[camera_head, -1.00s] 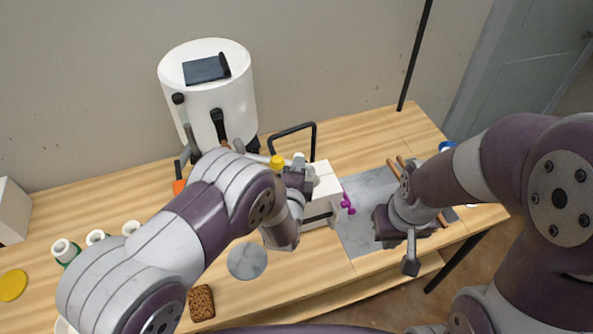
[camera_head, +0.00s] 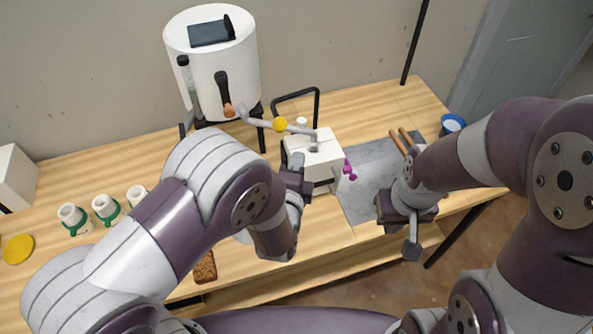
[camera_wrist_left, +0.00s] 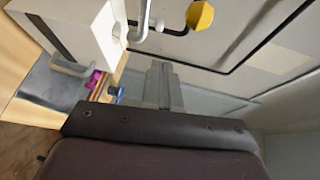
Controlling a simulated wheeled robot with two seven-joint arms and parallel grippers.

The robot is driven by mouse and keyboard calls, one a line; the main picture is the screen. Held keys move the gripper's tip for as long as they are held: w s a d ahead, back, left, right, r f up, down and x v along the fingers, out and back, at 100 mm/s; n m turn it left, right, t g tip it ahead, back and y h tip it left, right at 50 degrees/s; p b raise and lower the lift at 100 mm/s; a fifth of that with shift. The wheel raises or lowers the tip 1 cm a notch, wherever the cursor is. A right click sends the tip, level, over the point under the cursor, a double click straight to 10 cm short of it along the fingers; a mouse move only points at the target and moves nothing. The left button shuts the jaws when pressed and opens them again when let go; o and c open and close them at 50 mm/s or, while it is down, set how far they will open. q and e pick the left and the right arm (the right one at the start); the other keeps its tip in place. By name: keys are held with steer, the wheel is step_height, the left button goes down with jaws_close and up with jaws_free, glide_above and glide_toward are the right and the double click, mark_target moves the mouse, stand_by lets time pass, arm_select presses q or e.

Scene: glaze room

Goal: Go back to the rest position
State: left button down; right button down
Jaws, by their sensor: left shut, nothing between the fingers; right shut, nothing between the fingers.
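My left gripper (camera_head: 299,180) is in front of the left side of the white box-shaped machine (camera_head: 318,153), above the table. In the left wrist view its fingers (camera_wrist_left: 163,85) are together with nothing between them. The machine shows at the upper left there (camera_wrist_left: 85,30). My right gripper (camera_head: 408,222) is shut and empty at the front right of the table, by the edge of the grey slab (camera_head: 362,197).
A white kiln-like drum (camera_head: 212,75) stands at the back. Several white cups with green bands (camera_head: 106,209) and a yellow disc (camera_head: 18,249) are at the left. A brown sponge-like block (camera_head: 205,267) lies near the front edge. A blue-rimmed container (camera_head: 452,124) stands at the right.

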arm_select(q)
steer(key=s+a+f+n+g, duration=0.2)
steer(key=s+f+n+g, duration=0.6)
steer(key=s+n+g, duration=0.25)
steer(key=s+a+r+n+g+y+b, duration=0.1)
steer(key=s+a+r+n+g, duration=0.1)
steer(key=a, duration=0.6)
steer(key=s+a+r+n+g+y+b, duration=0.1)
steer(key=s+a+r+n+g+y, duration=0.1)
steer(key=a+r+n, duration=0.3)
steer(key=s+a+n, duration=0.1)
steer(key=a+n, duration=0.1)
steer(key=a, duration=0.1)
steer(key=shift+s+a+r, duration=0.25)
steer(key=shift+s+r, duration=0.05)
arm_select(e)
steer(key=f, duration=0.2)
steer(key=shift+s+f, duration=0.25)
steer(key=shift+f, duration=0.05)
arm_select(q)
steer(key=shift+a+n, duration=0.1)
steer(key=shift+n, duration=0.15)
